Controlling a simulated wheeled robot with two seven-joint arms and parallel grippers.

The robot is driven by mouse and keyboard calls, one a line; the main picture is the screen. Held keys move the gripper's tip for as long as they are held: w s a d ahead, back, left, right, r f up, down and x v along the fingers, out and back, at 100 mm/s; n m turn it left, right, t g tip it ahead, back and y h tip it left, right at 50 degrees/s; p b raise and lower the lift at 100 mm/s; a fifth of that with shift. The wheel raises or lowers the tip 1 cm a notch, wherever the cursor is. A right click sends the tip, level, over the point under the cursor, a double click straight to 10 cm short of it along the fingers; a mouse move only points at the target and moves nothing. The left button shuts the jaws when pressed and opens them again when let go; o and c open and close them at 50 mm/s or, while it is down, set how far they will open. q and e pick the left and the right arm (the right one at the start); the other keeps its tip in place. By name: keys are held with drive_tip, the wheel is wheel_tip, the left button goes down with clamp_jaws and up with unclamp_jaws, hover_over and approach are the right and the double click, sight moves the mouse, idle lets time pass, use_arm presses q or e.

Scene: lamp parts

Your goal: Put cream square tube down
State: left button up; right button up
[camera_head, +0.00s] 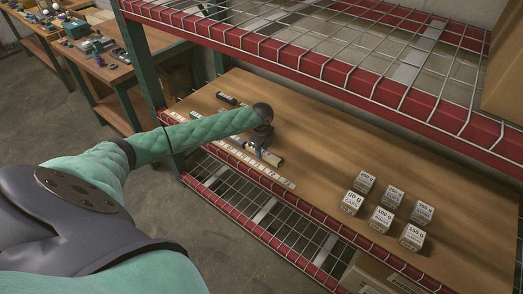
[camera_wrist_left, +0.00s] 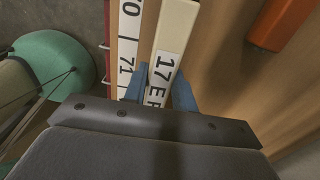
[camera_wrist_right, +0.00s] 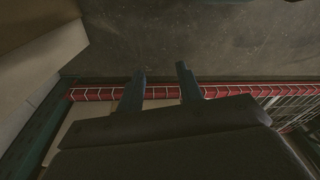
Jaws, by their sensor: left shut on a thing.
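The cream square tube (camera_wrist_left: 176,32), marked with black "17" characters, runs between the blue fingers of my left gripper (camera_wrist_left: 161,88) in the left wrist view. The gripper is shut on it. In the head view the left gripper (camera_head: 259,153) is low over the wooden shelf (camera_head: 310,155), and the tube's end (camera_head: 275,159) shows beside it. The tube is near and roughly along the white label strip (camera_head: 275,178). I cannot tell whether it touches the shelf. My right gripper (camera_wrist_right: 160,78) is open and empty in the right wrist view.
Several white labelled boxes (camera_head: 383,219) stand at the right of the shelf. A dark part (camera_head: 226,98) lies behind the left forearm. An orange part (camera_wrist_left: 285,25) lies right of the tube. A wire rack with a red beam (camera_head: 310,62) hangs above. The shelf middle is clear.

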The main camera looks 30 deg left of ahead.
use_arm(q)
drive_tip(key=shift+f, duration=0.4)
use_arm(e)
drive_tip(key=shift+d+f, duration=0.1)
drive_tip(key=shift+f, duration=0.3)
use_arm(q)
drive_tip(key=shift+f, duration=0.15)
drive_tip(key=o, duration=1)
drive_tip(key=shift+o, duration=0.2)
drive_tip(key=shift+r, duration=0.6)
wheel_tip(320, 180, up, 11)
drive_tip(key=b, duration=0.3)
drive_tip(key=shift+b, duration=0.3)
use_arm(e)
wheel_tip(320, 180, up, 13)
drive_tip(key=w+a, duration=0.2)
drive_tip(key=w, duration=0.1)
drive_tip(key=shift+s+f, duration=0.1)
